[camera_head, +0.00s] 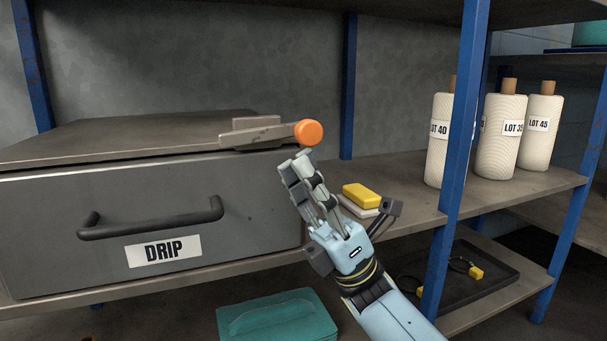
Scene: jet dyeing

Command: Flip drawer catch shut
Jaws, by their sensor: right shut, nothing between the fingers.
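The grey drawer box (60,225) labelled DRIP stands on the shelf at the left, with a dark bar handle (150,222) on its front. The drawer catch (258,135) lies along the top front edge near the right corner, a metal lever lying about level. Its orange knob (308,132) points right, past the box's corner. My right gripper (302,160) is shut and empty, just below the orange knob and in front of the box's right edge. Whether a fingertip touches the knob I cannot tell. My left gripper is not in view.
A yellow block (361,196) on a white piece lies on the shelf behind my right gripper. Several cream yarn cones (501,135) stand at the right, behind a blue post (461,140). A teal case (278,318) and a black tray (470,285) sit lower down.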

